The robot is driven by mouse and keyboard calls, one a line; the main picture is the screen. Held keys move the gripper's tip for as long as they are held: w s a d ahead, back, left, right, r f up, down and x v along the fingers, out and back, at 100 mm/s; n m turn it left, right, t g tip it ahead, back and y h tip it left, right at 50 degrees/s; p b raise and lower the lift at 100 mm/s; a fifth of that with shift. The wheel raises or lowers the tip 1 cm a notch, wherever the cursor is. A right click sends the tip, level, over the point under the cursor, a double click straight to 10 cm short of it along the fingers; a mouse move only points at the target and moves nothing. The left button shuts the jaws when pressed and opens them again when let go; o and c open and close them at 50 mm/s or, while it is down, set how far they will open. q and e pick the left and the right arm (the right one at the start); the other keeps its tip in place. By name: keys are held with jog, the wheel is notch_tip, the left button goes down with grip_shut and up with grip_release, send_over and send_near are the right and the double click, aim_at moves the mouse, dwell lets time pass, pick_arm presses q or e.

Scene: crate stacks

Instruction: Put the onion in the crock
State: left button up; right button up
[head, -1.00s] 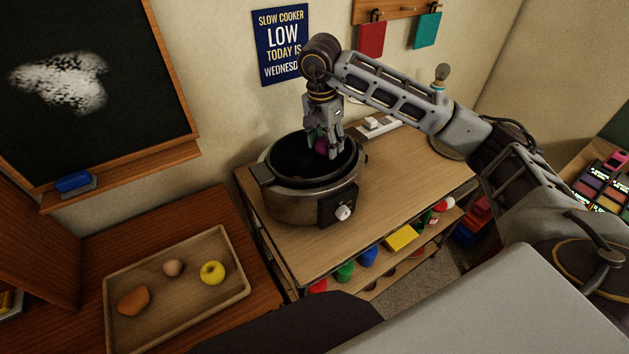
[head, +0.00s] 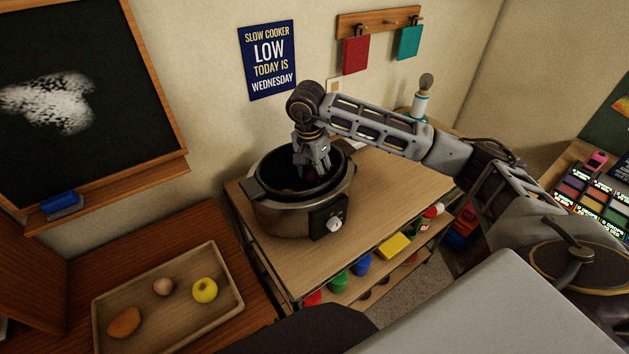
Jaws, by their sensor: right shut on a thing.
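The crock is a slow cooker (head: 275,219) with a dark inner pot and a white knob, standing open on a small wooden table. My right gripper (head: 311,170) reaches down into its mouth from above. It is shut on a dark reddish-purple thing, seemingly the onion (head: 311,175), now in shadow and mostly hidden by the fingers. The onion is inside the rim; I cannot tell whether it touches the pot's bottom. A dim brownish shape shows low in the pot. My left gripper is out of view.
A wooden tray (head: 222,310) at the lower left holds an orange-brown oblong (head: 124,322), a small tan round thing (head: 163,286) and a yellow apple-like fruit (head: 205,290). A bottle-like thing (head: 421,103) stands behind my right arm.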

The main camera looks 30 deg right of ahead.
aim_at(315, 180)
jog(key=shift+f, duration=1.8)
jog(key=shift+f, duration=0.15)
jog(key=o, duration=1.1)
jog(key=shift+c, duration=0.2)
jog(key=shift+r+p, duration=0.2)
jog(key=shift+p, duration=0.1)
